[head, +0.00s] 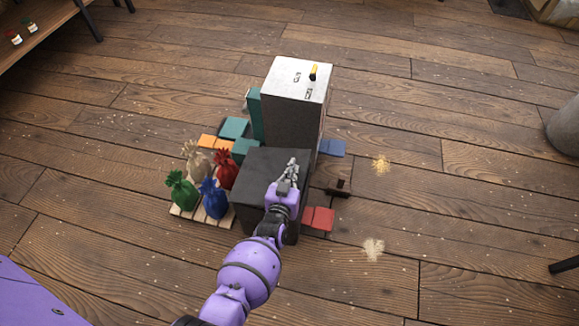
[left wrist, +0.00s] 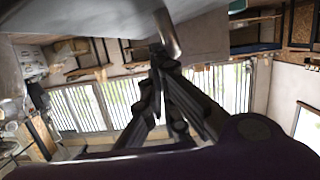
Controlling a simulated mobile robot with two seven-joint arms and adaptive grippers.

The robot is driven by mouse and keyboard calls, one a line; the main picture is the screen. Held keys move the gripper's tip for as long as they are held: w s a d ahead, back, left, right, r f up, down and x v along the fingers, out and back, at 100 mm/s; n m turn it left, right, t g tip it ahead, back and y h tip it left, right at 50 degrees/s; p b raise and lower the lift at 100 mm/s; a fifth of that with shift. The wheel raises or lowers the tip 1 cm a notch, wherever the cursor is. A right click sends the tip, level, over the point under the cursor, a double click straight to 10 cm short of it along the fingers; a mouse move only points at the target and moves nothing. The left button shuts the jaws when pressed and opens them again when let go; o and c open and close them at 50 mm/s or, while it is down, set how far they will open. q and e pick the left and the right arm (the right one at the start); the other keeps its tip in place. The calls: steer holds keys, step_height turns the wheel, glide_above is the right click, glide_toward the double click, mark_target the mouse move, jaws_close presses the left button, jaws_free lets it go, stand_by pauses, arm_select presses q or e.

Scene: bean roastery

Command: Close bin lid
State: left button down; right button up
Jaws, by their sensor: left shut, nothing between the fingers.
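A dark grey box (head: 255,165) with a flat top stands on the floor, directly in front of a taller grey box (head: 290,115) with a pale top. A small yellow-and-black piece stands on that pale top. I cannot tell for sure which part is the bin lid. My left gripper (head: 292,163) is shut and empty over the right side of the dark box's top. Whether it touches the box is unclear. In the left wrist view the closed fingers (left wrist: 158,62) point up toward a grey surface (left wrist: 195,40). My right gripper is not in view.
Small sacks, including a green one (head: 181,190) and a blue one (head: 213,198), stand on a pallet left of the dark box. Teal, orange, blue and red flat pieces lie around the boxes. The wooden floor to the right is mostly open.

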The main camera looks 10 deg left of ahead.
arm_select(q)
steer(key=shift+d+f+b, duration=0.25)
steer(key=shift+f+b, duration=0.05)
steer(key=shift+f, duration=0.5)
steer(key=shift+s+d+f+b, duration=0.1)
steer(key=shift+d+f+b, duration=0.05)
steer(key=shift+f+b, duration=0.2)
steer(key=shift+d+f+b, duration=0.3)
steer(key=shift+f+b, duration=0.1)
steer(key=shift+f, duration=0.1)
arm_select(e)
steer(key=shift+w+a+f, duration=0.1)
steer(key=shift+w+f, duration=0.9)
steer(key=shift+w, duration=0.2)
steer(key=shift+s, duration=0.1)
